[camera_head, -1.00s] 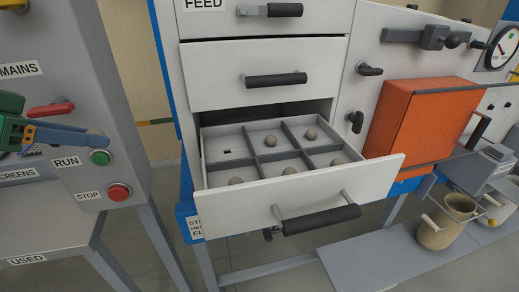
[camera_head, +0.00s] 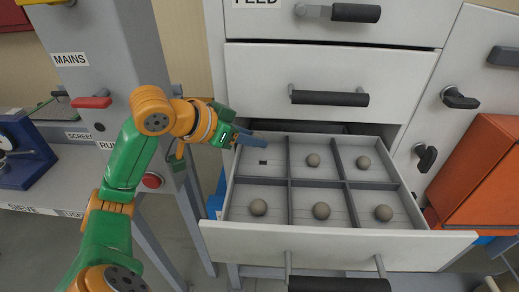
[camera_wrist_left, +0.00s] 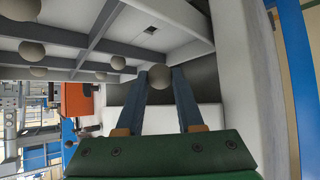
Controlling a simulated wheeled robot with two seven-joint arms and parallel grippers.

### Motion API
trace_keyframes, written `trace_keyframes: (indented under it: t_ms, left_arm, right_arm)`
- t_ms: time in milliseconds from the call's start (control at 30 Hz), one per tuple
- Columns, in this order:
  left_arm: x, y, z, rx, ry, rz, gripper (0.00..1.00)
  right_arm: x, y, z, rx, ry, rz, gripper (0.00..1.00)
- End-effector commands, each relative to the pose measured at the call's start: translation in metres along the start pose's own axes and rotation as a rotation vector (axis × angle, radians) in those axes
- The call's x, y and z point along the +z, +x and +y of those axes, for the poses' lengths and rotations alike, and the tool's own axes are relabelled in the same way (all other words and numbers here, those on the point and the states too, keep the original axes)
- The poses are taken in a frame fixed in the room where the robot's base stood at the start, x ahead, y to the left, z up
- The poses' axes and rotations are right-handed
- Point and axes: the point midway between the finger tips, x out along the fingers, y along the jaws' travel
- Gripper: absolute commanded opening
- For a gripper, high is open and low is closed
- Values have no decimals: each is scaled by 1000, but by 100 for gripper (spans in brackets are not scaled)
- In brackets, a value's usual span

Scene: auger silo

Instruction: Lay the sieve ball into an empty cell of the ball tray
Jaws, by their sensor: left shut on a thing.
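My left gripper (camera_head: 256,140) is at the rear left corner of the open drawer that holds the ball tray (camera_head: 318,186). In the left wrist view it is shut on a grey-brown sieve ball (camera_wrist_left: 159,77), held between the fingertips. This ball cannot be made out in the head view. The tray's rear left cell (camera_head: 270,172) is empty, with a small dark square mark on its floor. The other cells each hold a ball, such as the rear middle ball (camera_head: 313,160) and front left ball (camera_head: 258,207). My right gripper is not in view.
Grey dividers (camera_head: 318,182) separate the cells. A closed drawer (camera_head: 330,88) with a black handle is above the tray. An orange box (camera_head: 485,175) is on the right. A grey panel with a red stop button (camera_head: 152,181) stands on the left, close to my arm.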

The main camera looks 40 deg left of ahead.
Motion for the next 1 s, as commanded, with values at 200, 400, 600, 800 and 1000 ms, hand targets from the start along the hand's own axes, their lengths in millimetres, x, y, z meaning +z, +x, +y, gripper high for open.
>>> trace_keyframes:
  t_ms: [200,400,600,800,1000]
  left_arm:
    - [18,34,9,5,-3,-4,0]
    - [32,43,7,0,0,1,0]
    - [32,44,7,-1,1,0,0]
    - [34,45,7,-1,1,0,58]
    - [34,45,7,-1,1,0,66]
  right_arm:
    - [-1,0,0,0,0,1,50]
    - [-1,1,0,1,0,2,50]
    - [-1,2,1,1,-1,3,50]
    - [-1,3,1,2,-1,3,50]
    - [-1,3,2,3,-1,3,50]
